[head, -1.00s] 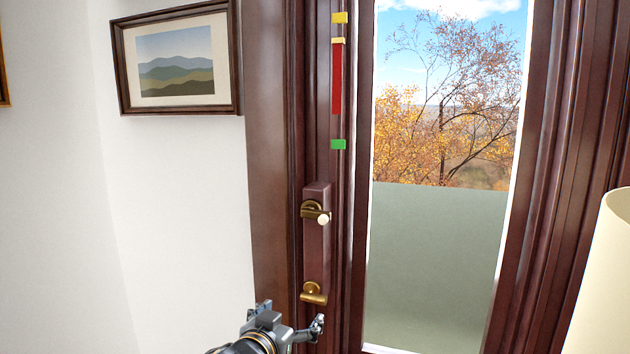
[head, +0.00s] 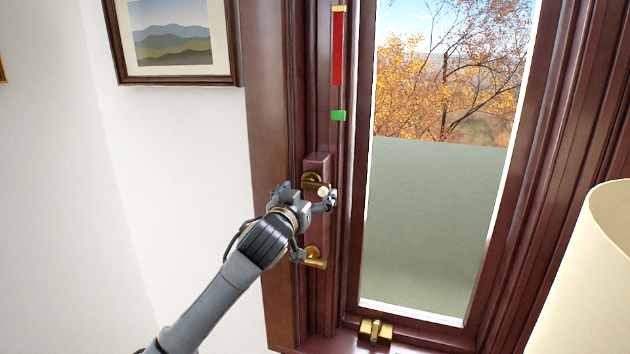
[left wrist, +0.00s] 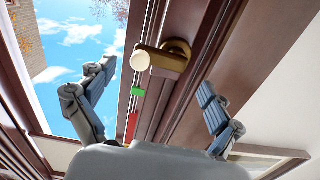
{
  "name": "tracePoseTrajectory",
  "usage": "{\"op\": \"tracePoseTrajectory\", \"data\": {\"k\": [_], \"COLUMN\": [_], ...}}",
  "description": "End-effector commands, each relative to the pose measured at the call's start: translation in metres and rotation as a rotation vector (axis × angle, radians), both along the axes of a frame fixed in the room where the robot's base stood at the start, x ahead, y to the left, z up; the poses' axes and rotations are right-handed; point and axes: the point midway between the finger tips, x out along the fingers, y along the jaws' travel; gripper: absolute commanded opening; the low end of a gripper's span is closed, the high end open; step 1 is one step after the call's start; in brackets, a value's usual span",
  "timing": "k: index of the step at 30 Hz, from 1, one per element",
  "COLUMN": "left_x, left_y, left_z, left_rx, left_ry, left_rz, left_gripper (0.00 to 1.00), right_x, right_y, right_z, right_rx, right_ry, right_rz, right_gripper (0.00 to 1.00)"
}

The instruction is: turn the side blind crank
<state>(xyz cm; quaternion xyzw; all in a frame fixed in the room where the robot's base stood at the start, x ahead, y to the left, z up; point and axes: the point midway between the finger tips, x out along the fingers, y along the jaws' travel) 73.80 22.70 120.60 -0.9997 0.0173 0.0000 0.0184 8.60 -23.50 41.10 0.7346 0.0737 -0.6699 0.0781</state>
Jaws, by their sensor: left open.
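The side blind crank (head: 313,181) is a brass arm with a pale round knob (head: 324,192), mounted on a wooden block (head: 317,225) on the left of the window frame. In the left wrist view the crank (left wrist: 168,62) and knob (left wrist: 140,61) show ahead, between my spread fingers. My left gripper (head: 308,196) is open at the crank, its fingers to either side; it also shows in the left wrist view (left wrist: 155,84). I cannot tell whether a finger touches the knob. A grey-green blind (head: 435,220) covers the lower pane. My right gripper is out of view.
A red strip (head: 337,48) and a green marker (head: 338,116) are on the frame above the crank. A brass fitting (head: 315,258) sits below it. A brass latch (head: 375,331) is on the sill. A lampshade (head: 595,280) stands at the right, a picture (head: 172,38) hangs left.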

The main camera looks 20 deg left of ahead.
Motion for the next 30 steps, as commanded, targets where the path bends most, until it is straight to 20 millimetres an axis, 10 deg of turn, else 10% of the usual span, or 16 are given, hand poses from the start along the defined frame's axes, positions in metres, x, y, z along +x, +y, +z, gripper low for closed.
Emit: {"op": "tracePoseTrajectory", "data": {"k": [22,30], "left_x": [0.045,0.045], "left_y": [-0.002,-0.001], "left_z": [0.000,0.000], "left_rx": [0.000,0.000], "left_ry": [0.000,0.000], "left_rz": [0.000,0.000], "left_gripper": [0.92,0.41], "right_x": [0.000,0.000], "right_y": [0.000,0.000], "right_z": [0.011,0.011], "right_rx": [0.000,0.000], "right_ry": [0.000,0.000], "right_rz": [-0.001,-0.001], "right_gripper": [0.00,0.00]}}
